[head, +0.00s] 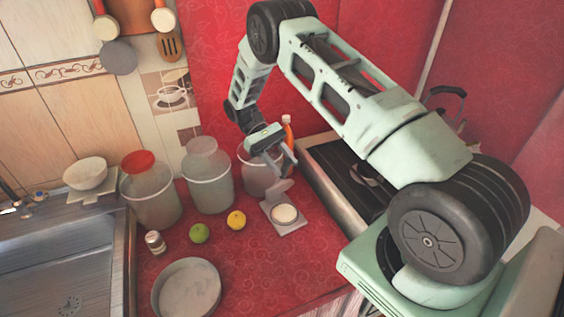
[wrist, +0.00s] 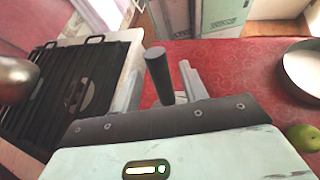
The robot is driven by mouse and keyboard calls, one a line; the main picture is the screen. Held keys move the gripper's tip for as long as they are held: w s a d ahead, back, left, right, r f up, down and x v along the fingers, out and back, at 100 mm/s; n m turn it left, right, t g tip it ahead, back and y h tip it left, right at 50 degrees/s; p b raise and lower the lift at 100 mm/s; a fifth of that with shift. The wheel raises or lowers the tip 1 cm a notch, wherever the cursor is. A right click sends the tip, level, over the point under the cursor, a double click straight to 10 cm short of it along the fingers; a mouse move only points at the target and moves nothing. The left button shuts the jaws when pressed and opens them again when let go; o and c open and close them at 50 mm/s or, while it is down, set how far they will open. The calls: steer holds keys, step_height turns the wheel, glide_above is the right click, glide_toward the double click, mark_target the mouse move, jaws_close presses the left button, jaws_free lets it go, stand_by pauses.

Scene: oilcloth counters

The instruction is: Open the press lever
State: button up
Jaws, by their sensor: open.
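The press (head: 290,226) is a small light grey device with a round cream disc, standing on the red counter right of the yellow fruit. In the head view a grey upright part rises at its back, just under my gripper (head: 282,160). In the wrist view a dark cylindrical bar (wrist: 158,72), apparently the lever's handle, stands between the two fingers of my gripper (wrist: 162,82). The fingers are apart, one on each side of the bar; I cannot tell whether either touches it. The lever's lower part is hidden in the wrist view.
A black stove (head: 347,168) lies right of the press. Large jars (head: 208,180) stand behind left, with an orange bottle (head: 288,133) near my gripper. A green fruit (head: 200,233), a yellow fruit (head: 236,220) and a round pan (head: 187,290) lie left and in front.

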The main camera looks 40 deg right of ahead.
steer(key=b+v, duration=0.3)
steer(key=v, duration=0.4)
steer(key=shift+w, duration=0.2)
